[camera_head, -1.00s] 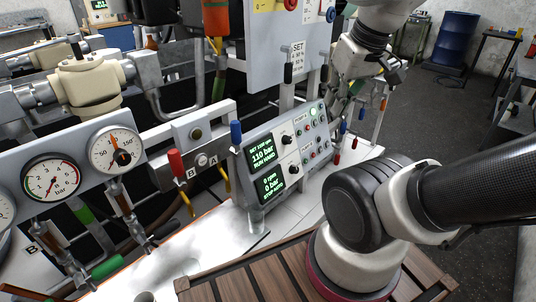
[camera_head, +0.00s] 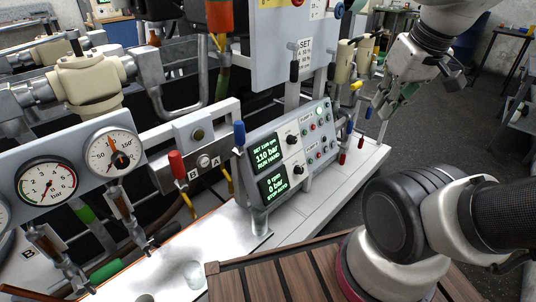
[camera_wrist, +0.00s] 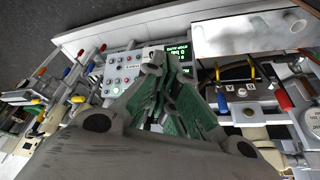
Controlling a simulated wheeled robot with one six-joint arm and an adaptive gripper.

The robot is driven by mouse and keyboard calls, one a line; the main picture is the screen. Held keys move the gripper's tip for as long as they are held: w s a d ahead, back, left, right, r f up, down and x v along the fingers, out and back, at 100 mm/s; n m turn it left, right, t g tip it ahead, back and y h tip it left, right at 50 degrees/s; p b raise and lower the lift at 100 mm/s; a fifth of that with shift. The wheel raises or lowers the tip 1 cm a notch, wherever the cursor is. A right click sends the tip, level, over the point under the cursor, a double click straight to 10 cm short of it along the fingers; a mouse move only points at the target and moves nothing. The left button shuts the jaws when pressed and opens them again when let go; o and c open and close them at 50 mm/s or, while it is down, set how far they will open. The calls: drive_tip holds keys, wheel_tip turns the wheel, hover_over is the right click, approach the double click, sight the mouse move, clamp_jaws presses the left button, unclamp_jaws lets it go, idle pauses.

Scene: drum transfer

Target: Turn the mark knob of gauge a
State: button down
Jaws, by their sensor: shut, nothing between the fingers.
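Two round dial gauges show at the left of the head view. One has a white face with an orange needle (camera_head: 112,153); the other has red and green marks around its dial (camera_head: 46,184). A third gauge is cut off at the left edge. My gripper (camera_head: 393,100) is at the upper right, beyond the control panel and well away from the gauges. Its green-padded fingers are shut and empty; they also show in the wrist view (camera_wrist: 172,98).
The grey control panel (camera_head: 290,152) with green displays stands between the gauges and my gripper. Red (camera_head: 178,165) and blue (camera_head: 239,133) handles stick up beside it. A slatted wooden surface (camera_head: 290,275) lies in front. Pipes and a cream valve (camera_head: 85,82) stand behind the gauges.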

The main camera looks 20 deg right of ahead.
drive_tip(key=c, duration=2.2)
unclamp_jaws()
drive_tip(key=o, duration=1)
drive_tip(key=w+a+f+n+t+h, duration=0.15)
drive_tip(key=a+f+n, duration=0.25)
drive_tip(key=a+n, duration=0.55)
drive_tip(key=w+a+f+n+h, duration=0.15)
drive_tip(key=a+f+n, duration=0.3)
drive_tip(key=a, duration=0.95)
drive_tip(key=w+a+f+n+h, duration=0.1)
drive_tip(key=a+f+n+h, duration=0.15)
drive_tip(key=a+n, duration=0.75)
drive_tip(key=s+a+f+n+t+y, duration=0.1)
drive_tip(key=s+a+n+t+y, duration=0.3)
drive_tip(key=a, duration=0.5)
drive_tip(key=s+a+f+n+t+y, duration=0.15)
drive_tip(key=s+a+n, duration=0.35)
drive_tip(key=a, duration=0.5)
drive_tip(key=s+a+f+n+t+y, duration=0.1)
drive_tip(key=s+a+n+t+y, duration=0.3)
drive_tip(key=a, duration=0.5)
drive_tip(key=s+a+r+n+y, duration=0.5)
drive_tip(key=a+r, duration=0.1)
drive_tip(key=a, duration=0.2)
drive_tip(key=x, duration=0.8)
drive_tip(key=shift+d, duration=0.15)
